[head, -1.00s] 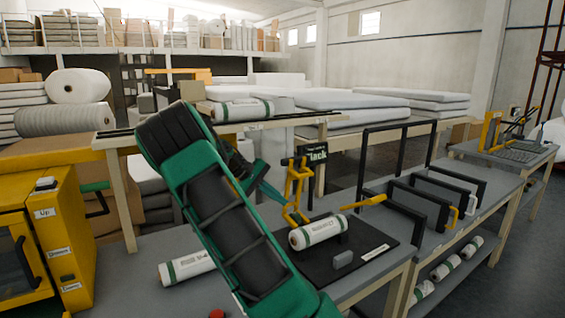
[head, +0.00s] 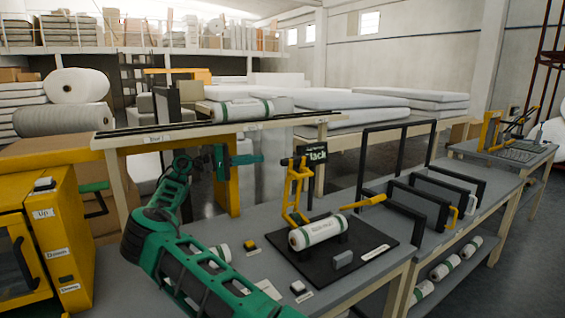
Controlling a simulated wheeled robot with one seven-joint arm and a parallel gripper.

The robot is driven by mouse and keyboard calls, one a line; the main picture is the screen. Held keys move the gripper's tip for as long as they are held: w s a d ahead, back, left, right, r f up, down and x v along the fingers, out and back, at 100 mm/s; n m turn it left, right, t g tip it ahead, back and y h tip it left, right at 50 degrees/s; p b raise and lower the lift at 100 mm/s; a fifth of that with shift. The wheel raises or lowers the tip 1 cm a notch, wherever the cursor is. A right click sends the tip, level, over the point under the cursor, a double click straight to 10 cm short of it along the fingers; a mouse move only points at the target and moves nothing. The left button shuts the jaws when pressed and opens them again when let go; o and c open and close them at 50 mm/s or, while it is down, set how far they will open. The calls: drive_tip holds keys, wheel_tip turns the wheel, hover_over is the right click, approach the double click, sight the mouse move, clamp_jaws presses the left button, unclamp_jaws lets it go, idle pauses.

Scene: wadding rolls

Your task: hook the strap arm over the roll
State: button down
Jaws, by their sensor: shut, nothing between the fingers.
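A white roll with green bands (head: 322,229) lies on a black base plate (head: 382,232) on the grey bench. A yellow upright arm (head: 294,190) stands behind the roll's left end. A separate yellow bar (head: 362,203) slants up to the right behind the roll's right end. I cannot tell which yellow part is the strap arm, and no part clearly crosses over the roll. My gripper (head: 257,159) is shut and empty, raised left of the yellow upright and apart from it and the roll.
Another roll (head: 219,253) lies on the bench, partly behind my arm. Black frames (head: 415,205) stand along the bench to the right. A yellow cabinet (head: 65,240) stands at left. A yellow post (head: 231,190) is close to my gripper.

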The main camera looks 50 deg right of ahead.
drive_tip(key=s+d, duration=0.7)
drive_tip(key=s, duration=0.1)
drive_tip(key=shift+s, duration=0.2)
drive_tip(key=shift+d+r, duration=0.1)
idle(0.3)
